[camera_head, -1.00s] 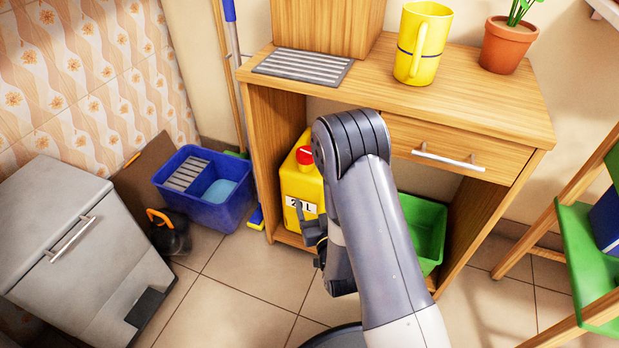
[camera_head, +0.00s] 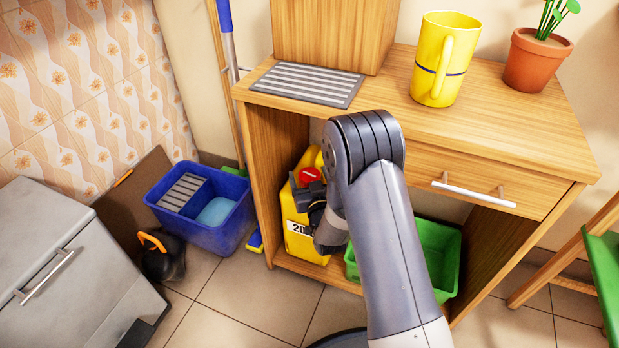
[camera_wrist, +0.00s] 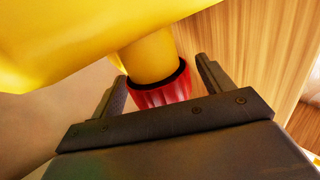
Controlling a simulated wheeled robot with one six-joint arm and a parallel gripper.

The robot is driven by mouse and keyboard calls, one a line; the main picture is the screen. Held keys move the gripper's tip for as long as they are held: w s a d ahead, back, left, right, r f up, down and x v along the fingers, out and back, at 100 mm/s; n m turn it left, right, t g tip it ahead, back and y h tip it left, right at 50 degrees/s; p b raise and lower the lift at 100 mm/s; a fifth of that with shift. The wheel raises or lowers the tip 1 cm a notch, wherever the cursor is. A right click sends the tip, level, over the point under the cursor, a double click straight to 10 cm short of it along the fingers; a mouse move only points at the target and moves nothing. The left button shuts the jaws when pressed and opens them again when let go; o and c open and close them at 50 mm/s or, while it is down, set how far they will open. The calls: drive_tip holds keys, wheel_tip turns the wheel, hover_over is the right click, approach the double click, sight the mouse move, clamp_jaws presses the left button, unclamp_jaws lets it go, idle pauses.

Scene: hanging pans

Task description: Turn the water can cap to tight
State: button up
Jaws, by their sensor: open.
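The yellow water can (camera_head: 297,228) stands on the lower shelf of the wooden desk, and its label is partly covered by my arm. Its red cap (camera_head: 309,175) shows at the top front of the can. In the wrist view the ribbed red cap (camera_wrist: 163,92) sits on the yellow neck, with a dark ring between them. My gripper (camera_wrist: 160,90) is open, with one finger on either side of the cap and a visible gap at each side. In the head view my gripper (camera_head: 311,190) is in front of the can at cap height.
A green bin (camera_head: 433,255) stands right of the can inside the desk (camera_head: 510,130). The drawer handle (camera_head: 473,189) juts out above. A blue bucket (camera_head: 215,235) stands on the floor to the left.

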drive_tip(key=c, duration=1)
drive_tip(key=shift+o, duration=0.2)
drive_tip(key=shift+m+h, duration=0.3)
drive_tip(key=shift+h, duration=0.1)
drive_tip(key=m+h, duration=0.1)
drive_tip(key=h, duration=0.1)
drive_tip(key=shift+a+m+t+h, duration=0.1)
drive_tip(key=shift+m+t+h, duration=0.2)
drive_tip(key=shift+m+h, duration=0.1)
drive_tip(key=m+h, duration=0.2)
drive_tip(key=h, duration=0.1)
drive_tip(key=m+h, duration=0.2)
drive_tip(key=h, duration=0.1)
drive_tip(key=shift+g+h, duration=0.3)
drive_tip(key=shift+g, duration=0.1)
drive_tip(key=m+g+h, duration=0.2)
drive_tip(key=m+h, duration=0.1)
drive_tip(key=h, duration=0.1)
drive_tip(key=m+g+h, duration=0.3)
drive_tip(key=h, duration=0.1)
drive_tip(key=shift+m+g, duration=0.3)
